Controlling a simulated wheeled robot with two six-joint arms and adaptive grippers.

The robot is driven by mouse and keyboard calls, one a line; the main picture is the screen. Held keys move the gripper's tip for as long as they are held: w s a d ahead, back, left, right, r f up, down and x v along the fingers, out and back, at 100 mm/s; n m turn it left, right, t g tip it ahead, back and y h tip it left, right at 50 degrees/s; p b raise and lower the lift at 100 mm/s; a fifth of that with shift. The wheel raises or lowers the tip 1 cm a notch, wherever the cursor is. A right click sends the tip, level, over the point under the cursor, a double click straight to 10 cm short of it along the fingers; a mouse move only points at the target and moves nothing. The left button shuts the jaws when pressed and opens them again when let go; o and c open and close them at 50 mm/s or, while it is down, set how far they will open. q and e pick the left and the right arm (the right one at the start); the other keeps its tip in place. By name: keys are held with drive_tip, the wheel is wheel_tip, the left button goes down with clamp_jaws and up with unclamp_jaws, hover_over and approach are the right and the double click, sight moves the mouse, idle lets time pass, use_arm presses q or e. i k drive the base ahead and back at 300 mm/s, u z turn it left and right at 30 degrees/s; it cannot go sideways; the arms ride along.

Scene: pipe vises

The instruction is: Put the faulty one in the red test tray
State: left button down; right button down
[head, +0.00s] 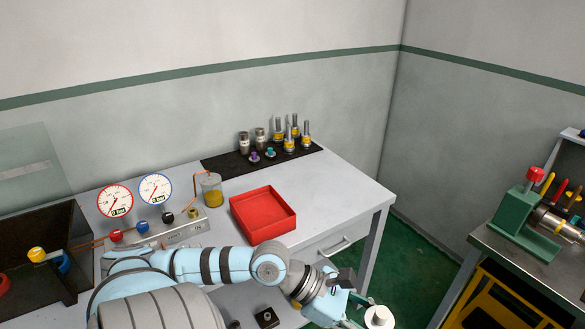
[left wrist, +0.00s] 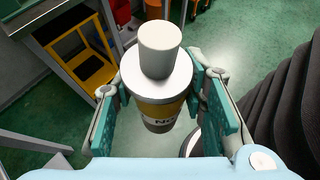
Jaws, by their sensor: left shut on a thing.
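My left gripper (head: 365,314) is shut on a yellow-banded cylinder (left wrist: 158,85) with a wide pale metal cap and a narrower pale stub on top. In the left wrist view it sits between the two teal finger pads, its dark lettering partly hidden. In the head view only its pale top (head: 378,317) shows at the bottom edge, beyond the bench's front right side. The red test tray (head: 283,226) lies on the grey bench, empty, behind and left of the gripper. My right gripper is not in view.
Several metal fittings, some yellow-banded, stand on a black mat (head: 229,165) at the back of the bench (head: 340,190). A rig with two gauges (head: 115,200) and a jar (head: 211,190) stand left of the tray. A green vise (head: 520,220) is on another bench at right.

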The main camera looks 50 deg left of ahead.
sight(261, 213)
drive_tip(key=u, duration=0.45)
drive_tip(key=i, duration=1)
drive_tip(key=u, duration=1.45)
drive_tip(key=i, duration=0.5)
drive_tip(key=u, duration=0.45)
